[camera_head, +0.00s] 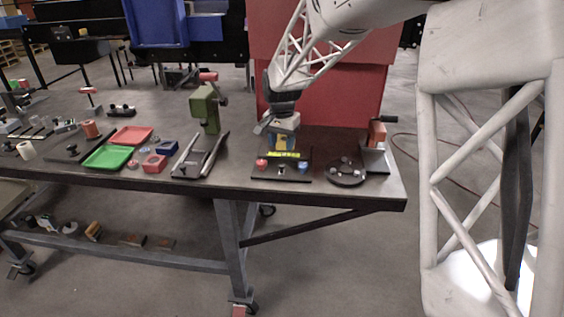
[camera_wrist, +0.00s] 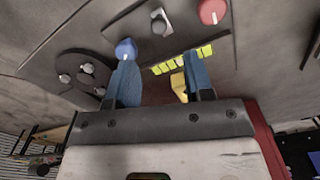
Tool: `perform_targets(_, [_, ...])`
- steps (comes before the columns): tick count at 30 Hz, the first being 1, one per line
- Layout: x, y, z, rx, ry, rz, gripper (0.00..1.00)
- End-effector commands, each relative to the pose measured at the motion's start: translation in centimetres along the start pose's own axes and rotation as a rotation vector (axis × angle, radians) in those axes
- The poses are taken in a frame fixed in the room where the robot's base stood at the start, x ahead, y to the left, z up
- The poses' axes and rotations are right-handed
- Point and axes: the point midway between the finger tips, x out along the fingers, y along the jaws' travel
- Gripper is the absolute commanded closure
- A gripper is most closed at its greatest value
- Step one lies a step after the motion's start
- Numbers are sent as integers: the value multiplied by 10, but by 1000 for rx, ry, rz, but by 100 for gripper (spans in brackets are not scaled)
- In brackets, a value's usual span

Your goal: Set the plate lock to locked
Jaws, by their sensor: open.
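My gripper (camera_head: 283,150) is over the back of a dark control panel (camera_head: 272,179). In the wrist view my gripper (camera_wrist: 160,62) has its two blue fingers spread with nothing held. The left fingertip overlaps the blue knob (camera_wrist: 126,48); I cannot tell whether they touch. The panel also has a red knob (camera_wrist: 212,11), a small dark switch with a silver tip (camera_wrist: 160,22) and a row of yellow blocks (camera_wrist: 183,60). Beside the panel is a dark round plate (camera_head: 345,178) with several silver pegs, also in the wrist view (camera_wrist: 70,60). No part is labelled as the plate lock.
A metal stand with an orange block (camera_head: 377,133) is behind the round plate at the table's right end. A green press (camera_head: 206,108) stands left of the panel. Red (camera_head: 131,136) and green (camera_head: 108,158) trays lie further left. A red wall (camera_head: 345,95) rises behind.

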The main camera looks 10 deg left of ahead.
Motion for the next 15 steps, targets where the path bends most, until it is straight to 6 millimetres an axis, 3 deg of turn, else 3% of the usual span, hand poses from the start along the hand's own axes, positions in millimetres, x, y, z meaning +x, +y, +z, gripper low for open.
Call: perform_targets(15, [11,1,0,0,0,0,52])
